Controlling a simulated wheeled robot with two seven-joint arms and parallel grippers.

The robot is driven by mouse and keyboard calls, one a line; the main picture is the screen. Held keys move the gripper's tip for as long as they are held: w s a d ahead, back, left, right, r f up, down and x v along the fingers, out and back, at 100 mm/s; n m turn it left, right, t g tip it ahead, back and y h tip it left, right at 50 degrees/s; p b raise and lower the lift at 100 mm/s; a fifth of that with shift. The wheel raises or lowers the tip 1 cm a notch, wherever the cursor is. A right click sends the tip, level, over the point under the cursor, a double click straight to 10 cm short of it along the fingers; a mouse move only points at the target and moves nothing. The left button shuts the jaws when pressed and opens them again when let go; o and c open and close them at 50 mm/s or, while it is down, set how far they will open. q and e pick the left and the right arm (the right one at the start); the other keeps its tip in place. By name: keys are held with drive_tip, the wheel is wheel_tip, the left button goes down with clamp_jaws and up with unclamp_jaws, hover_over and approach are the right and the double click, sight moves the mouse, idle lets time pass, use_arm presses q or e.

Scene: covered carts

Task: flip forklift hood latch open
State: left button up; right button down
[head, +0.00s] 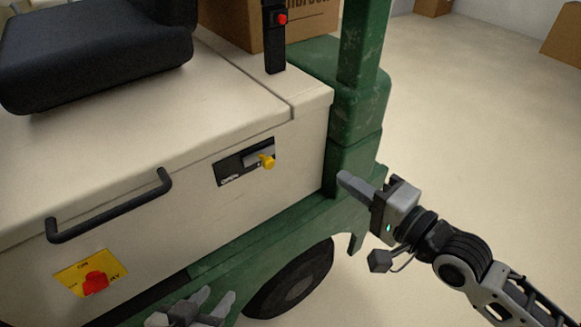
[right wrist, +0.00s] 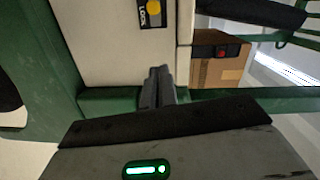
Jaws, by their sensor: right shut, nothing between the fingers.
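The hood latch (head: 232,166) is a dark plate with a grey lever and a yellow knob (head: 267,161) on the cream side panel of the forklift hood (head: 130,130). In the right wrist view the knob (right wrist: 153,8) shows at the top edge, beside the word LOCK; the latch is partly cut off. My right gripper (head: 345,180) is shut and empty, to the right of and slightly below the latch, apart from it near the green frame. It also shows in the right wrist view (right wrist: 159,75). My left gripper (head: 212,300) is at the bottom edge, fingers apart, below the latch.
A black handle (head: 110,207) and a red button on a yellow plate (head: 95,280) are on the panel's left. A green post (head: 358,100) stands right of the hood. A black seat (head: 100,50) and a cardboard box (head: 230,22) are above. Open floor lies to the right.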

drive_tip(key=shift+r, duration=0.1)
approach(270, 150)
drive_tip(key=shift+x, duration=2.25)
drive_tip(key=shift+d, duration=0.1)
drive_tip(key=shift+p, duration=0.35)
